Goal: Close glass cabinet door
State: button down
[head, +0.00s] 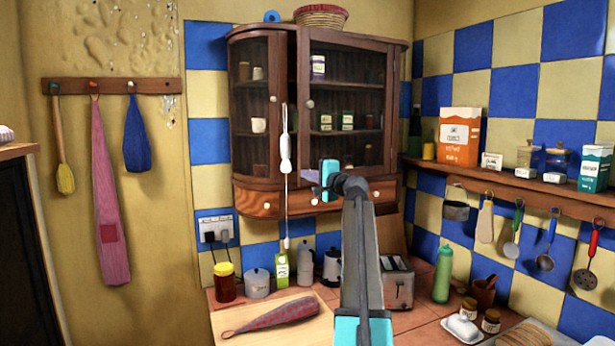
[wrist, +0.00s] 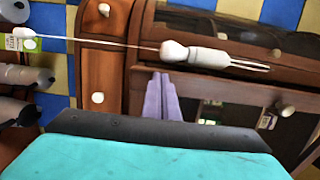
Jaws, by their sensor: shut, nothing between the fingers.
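The dark wooden glass cabinet (head: 345,38) hangs on the tiled wall in the head view. Its left glass door (head: 251,90) has a white knob at its right edge. A second glass door (head: 345,85) is at the front, with a pale knob at its left; a dark gap shows between the two. I cannot tell how far either door stands open. My gripper (head: 311,176) is shut and empty, in front of the cabinet's lower front. In the wrist view its lavender fingers (wrist: 160,97) are close to the wooden frame; contact is unclear.
A white utensil on a cord (head: 286,150) hangs before the cabinet, near my fingers; it also crosses the wrist view (wrist: 205,57). Below are a board (head: 280,328), a toaster (head: 397,285) and a green bottle (head: 443,272). A shelf (head: 500,181) with hanging utensils is at right.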

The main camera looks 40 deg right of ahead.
jog(key=shift+b+x, duration=0.55)
jog(key=shift+x, duration=1.95)
jog(key=shift+a, duration=0.1)
jog(key=shift+s, duration=0.1)
jog(key=a+b+v, duration=0.2)
jog(key=b+v, duration=0.1)
jog(key=v, duration=1)
jog(key=shift+a, duration=0.25)
jog(key=shift+s, duration=0.1)
